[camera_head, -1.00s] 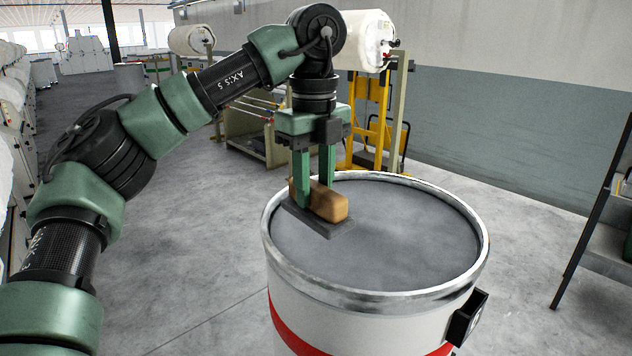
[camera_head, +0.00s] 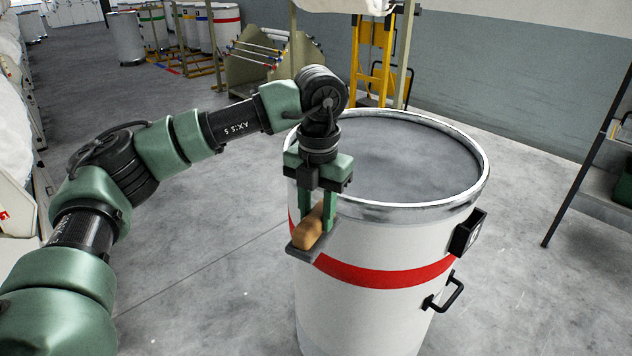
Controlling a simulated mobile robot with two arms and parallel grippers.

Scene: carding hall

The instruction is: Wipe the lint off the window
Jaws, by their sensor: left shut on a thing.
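My left gripper (camera_head: 317,208) is shut on a brush or wiper with a tan wooden block handle (camera_head: 308,232) and a flat grey pad (camera_head: 304,251) underneath. The gripper points down and holds it in front of the left side of a large white drum (camera_head: 400,240), below the rim. I cannot tell whether the pad touches the drum wall. The drum has a red band and a metal rim, and its top surface is grey. I cannot make out a window or any lint on one. My right gripper is not in view.
A black holder (camera_head: 467,232) and a black handle (camera_head: 445,294) stick out from the drum's right side. A dark metal stand (camera_head: 590,150) is at the right. A rack (camera_head: 265,55) and several banded drums stand behind.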

